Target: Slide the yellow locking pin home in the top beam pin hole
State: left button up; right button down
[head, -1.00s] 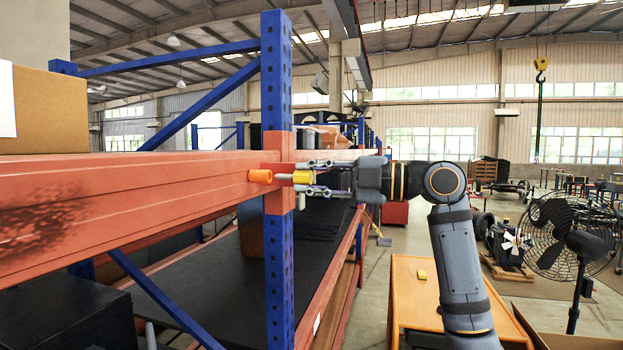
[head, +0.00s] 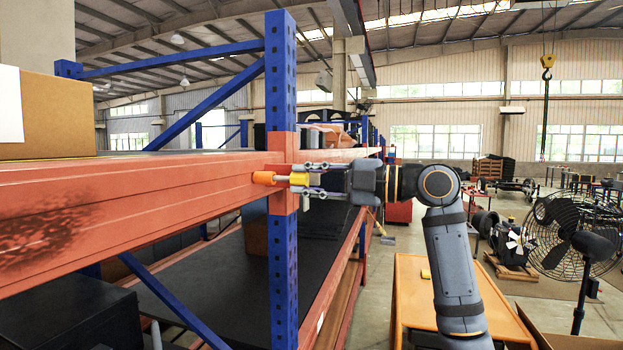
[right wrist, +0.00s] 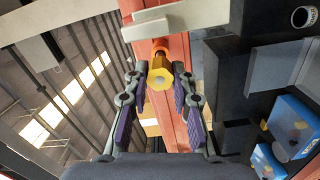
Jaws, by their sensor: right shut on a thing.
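The yellow locking pin (head: 299,179) is held level in my right gripper (head: 308,179), whose fingers are shut on it. Its tip points left at the orange hole collar (head: 264,178) on the end of the orange top beam (head: 130,195). The pin's shank barely shows between its yellow head and the collar. In the right wrist view the yellow hexagonal head (right wrist: 160,76) sits between the fingertips, with the orange collar (right wrist: 160,46) just beyond it. How deep the tip sits is hidden. My left gripper is out of view.
The blue rack upright (head: 280,90) stands directly behind the pin. A cardboard box (head: 58,115) sits on the shelf at left. An orange cart (head: 415,300) with a small yellow block stands below my right arm. A fan (head: 570,240) stands at right.

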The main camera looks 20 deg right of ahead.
jog(key=shift+p+x, duration=0.75)
jog(key=shift+x, duration=0.75)
jog(key=shift+s, duration=0.1)
jog(key=c, duration=1)
grip_release()
jog(key=shift+c, duration=0.2)
jog(key=shift+s+d+f+b, duration=0.1)
jog(key=shift+s+d+b, duration=0.15)
jog(key=shift+d+b, duration=0.1)
jog(key=shift+b+v, duration=1.8)
jog(key=shift+v, duration=1.75)
